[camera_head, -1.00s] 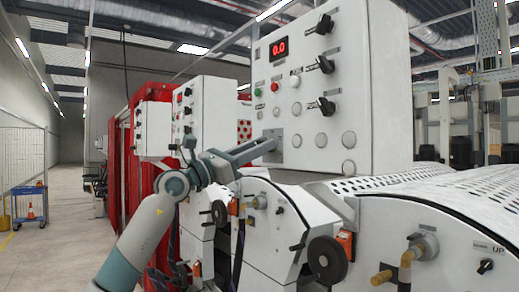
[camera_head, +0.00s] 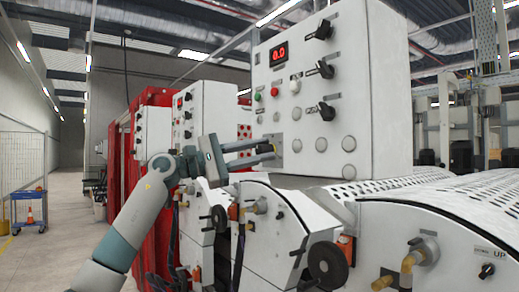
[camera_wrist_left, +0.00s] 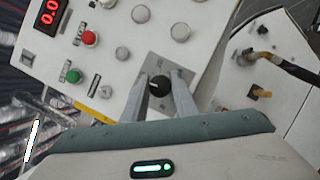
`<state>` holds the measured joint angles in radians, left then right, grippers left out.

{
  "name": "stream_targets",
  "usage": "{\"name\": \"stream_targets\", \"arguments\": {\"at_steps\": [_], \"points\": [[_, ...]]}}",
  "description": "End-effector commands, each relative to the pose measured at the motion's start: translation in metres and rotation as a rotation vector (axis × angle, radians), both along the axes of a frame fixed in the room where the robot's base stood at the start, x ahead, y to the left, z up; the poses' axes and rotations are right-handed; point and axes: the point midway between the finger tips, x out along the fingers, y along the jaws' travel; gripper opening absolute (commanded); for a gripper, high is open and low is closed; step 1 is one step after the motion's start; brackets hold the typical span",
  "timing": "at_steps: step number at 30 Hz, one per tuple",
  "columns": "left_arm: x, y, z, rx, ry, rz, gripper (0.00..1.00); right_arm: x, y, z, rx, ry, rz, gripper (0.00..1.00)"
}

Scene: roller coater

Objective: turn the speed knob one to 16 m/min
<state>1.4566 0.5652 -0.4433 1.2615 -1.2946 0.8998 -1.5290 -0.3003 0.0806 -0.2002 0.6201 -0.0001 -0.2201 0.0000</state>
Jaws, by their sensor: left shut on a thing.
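The white control panel (camera_head: 345,95) carries a red digital display (camera_head: 278,53) reading 0.0. In the left wrist view the display (camera_wrist_left: 50,12) is partly cut off. A black knob (camera_wrist_left: 159,86) on a grey square plate sits low on the panel. My left gripper (camera_wrist_left: 158,90) is shut on this knob, one finger on each side. In the head view my left gripper (camera_head: 270,149) reaches in from the left at the panel's lower left, and its fingers mostly hide the knob. The knob's pointer and markings are too small to read. My right gripper is not in view.
Three black rotary switches, the lowest (camera_head: 326,111) among them, stick out of the panel. A red button (camera_wrist_left: 90,39) and a green button (camera_wrist_left: 72,76) are near the gripper. Perforated rollers (camera_head: 390,182) and a black handwheel (camera_head: 327,264) lie below. Open floor is at far left.

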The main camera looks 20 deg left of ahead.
Motion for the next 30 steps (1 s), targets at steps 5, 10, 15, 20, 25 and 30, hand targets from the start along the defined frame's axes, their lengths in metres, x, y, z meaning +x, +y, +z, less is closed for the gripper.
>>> {"name": "stream_targets", "arguments": {"at_steps": [5,10,15,20,25,30], "points": [[0.0003,0.0004,0.0013,0.065,-0.051,0.001,0.03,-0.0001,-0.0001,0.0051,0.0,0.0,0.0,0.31],[0.0004,0.0003,0.0003,0.094,-0.073,0.002,0.03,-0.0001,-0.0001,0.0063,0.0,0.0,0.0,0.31],[0.0003,0.0003,-0.0003,0.102,-0.079,0.002,0.03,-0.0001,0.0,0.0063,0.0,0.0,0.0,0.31],[0.0003,0.0002,-0.0005,0.101,-0.078,0.002,0.03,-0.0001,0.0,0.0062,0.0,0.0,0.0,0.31],[0.0003,0.0002,-0.0006,0.101,-0.078,0.002,0.44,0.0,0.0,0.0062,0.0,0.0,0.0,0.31],[0.0003,0.0001,-0.0004,0.1,-0.077,0.002,0.44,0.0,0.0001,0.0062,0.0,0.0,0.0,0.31]]}}
